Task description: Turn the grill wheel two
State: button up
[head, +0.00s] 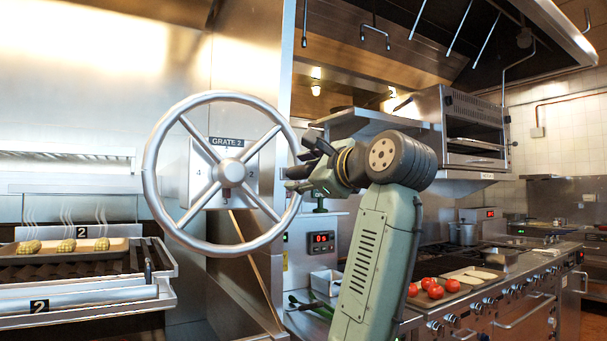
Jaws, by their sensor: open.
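The grill wheel (230,171) is a large silver wheel with four spokes and a round hub, standing upright on the steel wall. Behind it is a plate (226,142) labelled "GRATE 2", with numbers around the hub. My gripper (297,173) is at the wheel's right rim, pointing left, with its jaws open. Its fingertips overlap the rim in the picture; I cannot tell whether they touch it. The grate (75,262) marked "2" is at the left, with several corn cobs (67,246) above it and steam rising.
A steel oven (470,125) hangs at upper right. The space left of the wheel is open.

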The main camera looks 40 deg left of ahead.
jog(key=v, duration=1.2)
